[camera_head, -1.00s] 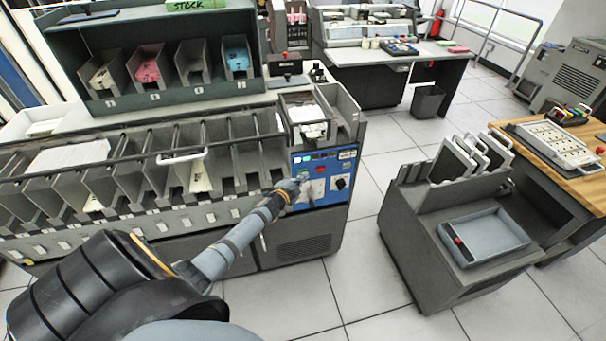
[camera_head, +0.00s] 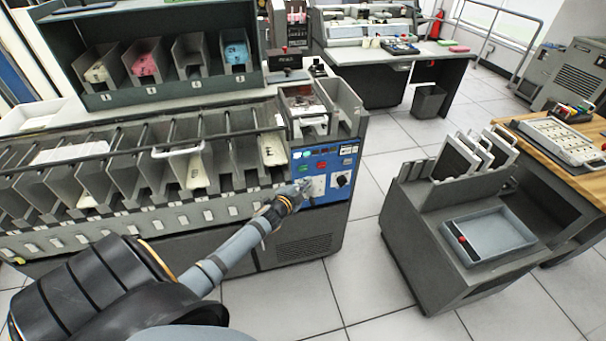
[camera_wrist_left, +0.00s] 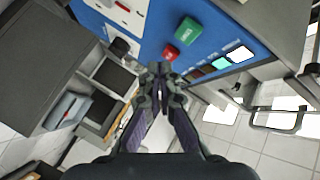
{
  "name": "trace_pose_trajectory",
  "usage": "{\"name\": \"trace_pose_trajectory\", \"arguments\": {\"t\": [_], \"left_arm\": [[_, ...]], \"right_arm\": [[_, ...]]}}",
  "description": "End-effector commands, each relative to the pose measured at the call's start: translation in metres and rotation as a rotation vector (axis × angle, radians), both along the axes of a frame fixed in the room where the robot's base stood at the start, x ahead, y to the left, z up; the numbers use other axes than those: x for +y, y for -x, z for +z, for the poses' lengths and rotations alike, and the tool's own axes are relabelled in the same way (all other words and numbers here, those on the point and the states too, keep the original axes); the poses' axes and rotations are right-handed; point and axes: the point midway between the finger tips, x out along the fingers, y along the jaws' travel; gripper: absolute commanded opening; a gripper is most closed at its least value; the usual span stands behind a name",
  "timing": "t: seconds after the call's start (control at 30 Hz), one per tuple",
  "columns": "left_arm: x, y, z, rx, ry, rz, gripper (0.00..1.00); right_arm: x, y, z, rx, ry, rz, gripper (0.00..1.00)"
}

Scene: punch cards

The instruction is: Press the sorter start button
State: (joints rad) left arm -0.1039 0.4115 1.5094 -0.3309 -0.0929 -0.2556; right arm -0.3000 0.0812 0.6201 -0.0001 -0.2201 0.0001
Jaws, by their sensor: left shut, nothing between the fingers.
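The card sorter's blue control panel (camera_head: 324,178) is at the right end of the machine. It bears a green button (camera_head: 304,168) and a red button (camera_head: 321,167). In the left wrist view, the green button (camera_wrist_left: 188,31) stands beyond the red button (camera_wrist_left: 170,53), and I cannot read their labels. My left gripper (camera_head: 304,186) is shut and empty, in front of the panel just below the green button. In the left wrist view its fingertips (camera_wrist_left: 160,72) are apart from the green button and near the red one. My right gripper is not in view.
The hopper (camera_head: 308,108) is above the panel. A light card stack (camera_head: 271,149) stands in the rightmost pocket shown. Small indicator lights (camera_wrist_left: 240,53) sit along the panel, one lit white. A grey cart (camera_head: 415,225) with a tray stands right, with free floor between.

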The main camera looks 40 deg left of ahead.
Motion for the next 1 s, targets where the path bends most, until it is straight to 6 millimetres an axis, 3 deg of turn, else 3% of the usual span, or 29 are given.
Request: {"name": "trace_pose_trajectory", "arguments": {"t": [0.3, 0.9, 1.0], "left_arm": [[-0.016, 0.014, 0.000, 0.001, 0.000, 0.001, 0.00], [-0.016, 0.014, 0.000, 0.000, 0.001, 0.001, 0.00], [-0.014, 0.018, -0.012, 0.023, 0.017, 0.013, 0.00]], "right_arm": [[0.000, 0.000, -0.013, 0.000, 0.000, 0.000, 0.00], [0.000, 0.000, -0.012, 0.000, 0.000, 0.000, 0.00], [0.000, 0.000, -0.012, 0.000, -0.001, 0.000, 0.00]]}}
